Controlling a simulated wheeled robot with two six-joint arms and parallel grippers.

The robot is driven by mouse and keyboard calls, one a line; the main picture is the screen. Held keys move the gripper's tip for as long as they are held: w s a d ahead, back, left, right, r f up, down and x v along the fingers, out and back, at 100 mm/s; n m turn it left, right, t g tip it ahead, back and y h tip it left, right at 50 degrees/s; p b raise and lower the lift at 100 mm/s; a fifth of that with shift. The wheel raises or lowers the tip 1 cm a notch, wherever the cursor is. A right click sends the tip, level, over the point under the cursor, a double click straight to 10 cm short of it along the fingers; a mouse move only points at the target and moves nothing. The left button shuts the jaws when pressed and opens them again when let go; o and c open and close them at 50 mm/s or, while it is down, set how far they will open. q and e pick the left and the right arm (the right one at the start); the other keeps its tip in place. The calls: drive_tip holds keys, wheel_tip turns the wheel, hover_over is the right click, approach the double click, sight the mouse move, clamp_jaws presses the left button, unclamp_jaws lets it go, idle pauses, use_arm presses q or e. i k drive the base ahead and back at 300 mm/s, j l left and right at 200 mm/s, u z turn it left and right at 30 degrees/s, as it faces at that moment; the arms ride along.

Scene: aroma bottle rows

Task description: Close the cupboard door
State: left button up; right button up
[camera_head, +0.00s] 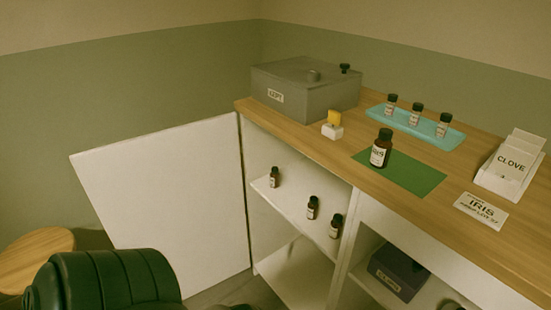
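The white cupboard door (165,195) stands wide open, swung out to the left from its hinge side at the cupboard's left front edge. The white cupboard (348,235) is under a wooden counter. Its open left bay shows a shelf (290,210) with small dark bottles: one bottle (274,177) at the left, a second bottle (312,208) in the middle and a third bottle (336,226) at the right. Neither of my grippers is in view.
On the counter (330,150) are a grey box (305,92), a blue tray (440,136) of bottles, a brown bottle (381,150) on a green mat (415,178) and a card holder (500,180). A green padded chair (110,280) and round wooden top (35,255) stand near the door.

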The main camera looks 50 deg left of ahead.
sight(177, 192)
drive_tip(key=u, duration=1.05)
drive_tip(key=j, duration=0.5)
drive_tip(key=i+j+u, duration=0.1)
drive_tip(key=j, duration=0.4)
drive_tip(key=i+j, duration=0.1)
drive_tip(key=j, duration=0.4)
drive_tip(key=u, duration=0.05)
